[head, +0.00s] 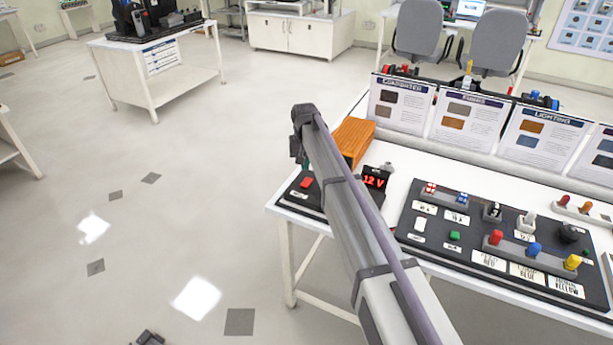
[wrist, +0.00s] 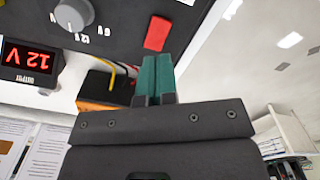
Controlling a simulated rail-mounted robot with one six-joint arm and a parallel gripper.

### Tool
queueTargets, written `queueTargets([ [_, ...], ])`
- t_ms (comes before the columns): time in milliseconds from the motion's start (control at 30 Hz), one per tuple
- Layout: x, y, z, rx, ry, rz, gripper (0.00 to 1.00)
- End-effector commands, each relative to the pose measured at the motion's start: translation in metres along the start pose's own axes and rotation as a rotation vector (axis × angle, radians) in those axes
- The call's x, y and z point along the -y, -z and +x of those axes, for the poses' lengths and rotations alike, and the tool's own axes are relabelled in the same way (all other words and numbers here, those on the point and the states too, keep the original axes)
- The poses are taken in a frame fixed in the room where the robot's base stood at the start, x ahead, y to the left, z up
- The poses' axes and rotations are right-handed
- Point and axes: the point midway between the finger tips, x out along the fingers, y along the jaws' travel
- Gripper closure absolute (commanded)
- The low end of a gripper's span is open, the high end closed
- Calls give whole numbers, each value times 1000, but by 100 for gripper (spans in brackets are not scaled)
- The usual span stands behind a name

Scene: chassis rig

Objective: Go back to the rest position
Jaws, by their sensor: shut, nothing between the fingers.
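My gripper (wrist: 155,60) shows in the wrist view with its two green fingers together and nothing between them. The fingertips appear just beside a red rocker switch (wrist: 158,33) on a dark panel; I cannot tell the gap between them. The red switch (head: 306,182) shows there on the dark panel at the bench's left corner.
A dark control panel (head: 475,222) with switches and coloured plugs lies to the right. Upright cards (head: 465,117) line the bench's back. The floor (head: 150,230) left of the bench is open.

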Motion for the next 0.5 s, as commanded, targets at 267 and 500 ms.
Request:
queueTargets([
  [267,-1,-4,1,0,0,-26,100],
  [500,-65,-163,-12,1,-1,-59,100],
])
